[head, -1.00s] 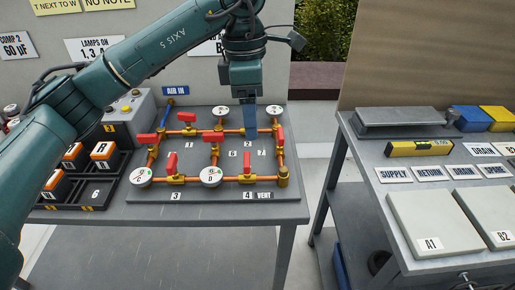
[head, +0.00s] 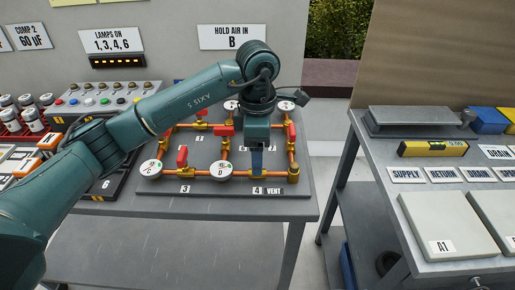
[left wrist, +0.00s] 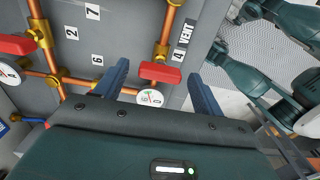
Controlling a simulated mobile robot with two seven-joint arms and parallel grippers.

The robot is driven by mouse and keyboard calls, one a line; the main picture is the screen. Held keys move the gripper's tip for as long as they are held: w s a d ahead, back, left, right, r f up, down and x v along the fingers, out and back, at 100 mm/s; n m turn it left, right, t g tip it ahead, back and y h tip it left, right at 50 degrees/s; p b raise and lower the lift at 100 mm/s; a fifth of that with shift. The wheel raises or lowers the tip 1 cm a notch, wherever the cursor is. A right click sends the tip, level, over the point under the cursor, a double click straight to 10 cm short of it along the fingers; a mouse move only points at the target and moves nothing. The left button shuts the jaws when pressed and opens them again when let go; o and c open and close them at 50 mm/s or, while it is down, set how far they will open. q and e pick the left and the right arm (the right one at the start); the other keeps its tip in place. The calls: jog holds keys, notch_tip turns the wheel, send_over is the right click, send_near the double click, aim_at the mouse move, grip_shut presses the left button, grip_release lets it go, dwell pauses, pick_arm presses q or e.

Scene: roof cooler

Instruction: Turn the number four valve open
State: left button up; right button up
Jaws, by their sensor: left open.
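The number four valve shows in the left wrist view as a red handle (left wrist: 160,72) on a brass body (left wrist: 162,50), beside the "4" and "VENT" labels (left wrist: 181,42). My left gripper (left wrist: 158,70) is open, with one blue finger on each side of the red handle in that view; contact cannot be made out. In the head view my left gripper (head: 257,172) points down over the valve, above the "4 VENT" label (head: 266,190), and largely hides the handle. My right gripper is not seen.
The grey pipe board (head: 225,190) carries copper pipes, other red-handled valves (head: 182,155) and round gauges such as gauge D (head: 220,170), close beside valve four. A sign (head: 233,37) reads "HOLD AIR IN B". A second bench (head: 375,220) stands right, across a gap.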

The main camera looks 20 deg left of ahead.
pick_arm(q)
jog(key=shift+f, duration=0.1)
jog(key=shift+c, duration=0.3)
jog(key=c, duration=0.9)
jog(key=shift+c, duration=0.2)
